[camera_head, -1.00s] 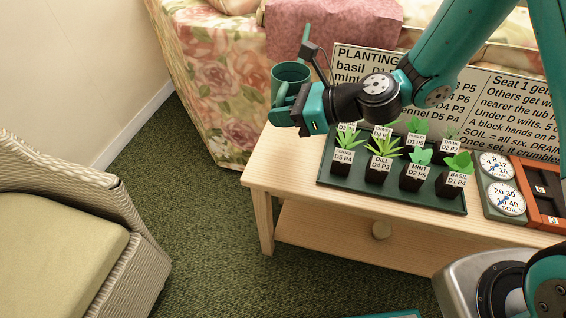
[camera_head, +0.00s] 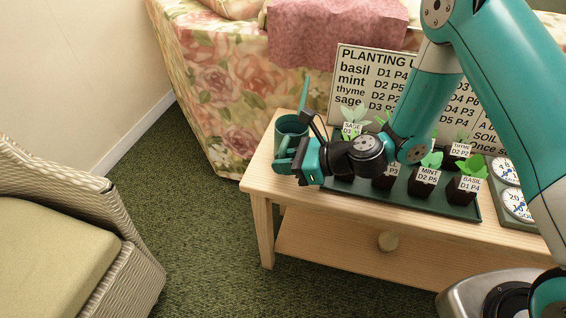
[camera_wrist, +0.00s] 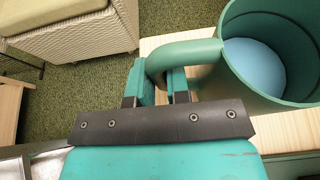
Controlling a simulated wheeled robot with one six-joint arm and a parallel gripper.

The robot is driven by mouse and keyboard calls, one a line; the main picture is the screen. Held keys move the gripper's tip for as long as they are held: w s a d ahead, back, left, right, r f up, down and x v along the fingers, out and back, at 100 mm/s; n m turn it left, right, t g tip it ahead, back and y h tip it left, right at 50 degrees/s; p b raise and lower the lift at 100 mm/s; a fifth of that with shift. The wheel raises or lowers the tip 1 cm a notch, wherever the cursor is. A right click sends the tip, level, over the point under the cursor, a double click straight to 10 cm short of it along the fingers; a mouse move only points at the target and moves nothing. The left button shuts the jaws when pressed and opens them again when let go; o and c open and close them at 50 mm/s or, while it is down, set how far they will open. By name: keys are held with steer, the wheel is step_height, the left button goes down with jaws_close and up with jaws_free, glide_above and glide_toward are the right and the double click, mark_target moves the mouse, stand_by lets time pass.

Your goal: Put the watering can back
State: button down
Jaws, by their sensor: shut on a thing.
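The green watering can (camera_head: 291,127) is at the left end of the wooden table, its spout pointing up. In the wrist view the can (camera_wrist: 262,75) is upright, and a pale blue surface shows inside it. My gripper (camera_head: 284,160) is shut on the can's handle; in the wrist view the fingers (camera_wrist: 160,85) are on both sides of the handle. The can's base is hidden behind my gripper in the head view, so I cannot tell whether it touches the tabletop.
A dark green tray (camera_head: 405,203) of labelled seedling pots stands right of my gripper on the table (camera_head: 262,182). A planting sign (camera_head: 350,62) stands behind, partly covered by my arm. Dials (camera_head: 507,170) are at the right. A wicker chair (camera_head: 130,275) is at the left.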

steer(key=c, duration=1.1)
jaws_free()
steer(key=shift+f, duration=0.1)
